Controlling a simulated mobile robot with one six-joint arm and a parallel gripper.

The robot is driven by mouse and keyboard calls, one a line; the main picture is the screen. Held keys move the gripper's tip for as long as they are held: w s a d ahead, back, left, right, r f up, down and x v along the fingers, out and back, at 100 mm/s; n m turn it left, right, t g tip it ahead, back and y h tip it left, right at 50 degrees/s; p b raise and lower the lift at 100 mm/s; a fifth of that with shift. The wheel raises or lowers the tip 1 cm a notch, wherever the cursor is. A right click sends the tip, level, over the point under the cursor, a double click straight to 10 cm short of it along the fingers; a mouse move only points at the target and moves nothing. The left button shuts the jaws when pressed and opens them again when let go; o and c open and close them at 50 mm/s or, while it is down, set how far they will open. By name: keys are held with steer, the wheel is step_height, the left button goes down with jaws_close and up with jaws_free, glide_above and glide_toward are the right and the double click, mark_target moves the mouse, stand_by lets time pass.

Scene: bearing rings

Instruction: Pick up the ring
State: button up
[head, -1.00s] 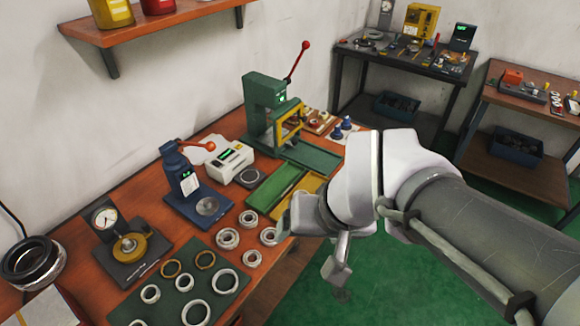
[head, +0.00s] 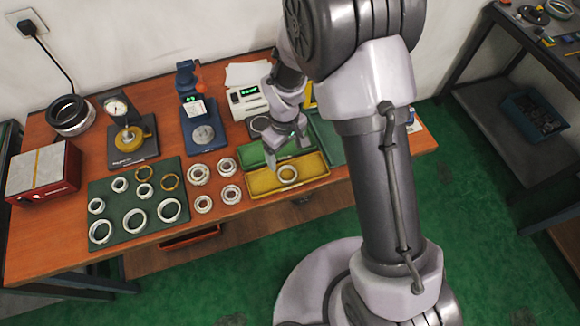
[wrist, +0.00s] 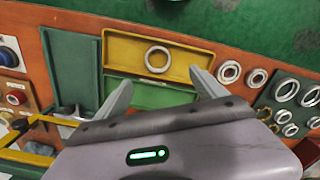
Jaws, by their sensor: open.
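A single pale metal ring (head: 288,181) lies flat in the yellow tray (head: 258,187) near the table's front edge. My gripper (head: 286,152) is over the green tray, behind the ring in the head view. In the wrist view my gripper (wrist: 161,80) has its two fingers wide apart, with the ring ahead of the gap between them. Nothing is between the fingers.
A green tray (head: 250,157) adjoins the yellow one. Several bearings (head: 198,171) stand left of it, beside a dark mat (head: 119,222) with several rings. A blue press (head: 186,90), a dial gauge (head: 118,112) and a white device (head: 243,100) stand behind.

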mark_target(287, 173)
steer(key=f+b, duration=0.1)
steer(key=f, duration=0.3)
steer(key=f+b, duration=0.1)
steer(key=f, duration=0.3)
steer(key=f+b, duration=0.1)
steer(key=f, duration=0.3)
steer(key=shift+w+d, duration=0.15)
steer(key=shift+d, duration=0.1)
steer(key=shift+r, duration=0.15)
steer(key=c, duration=1.4)
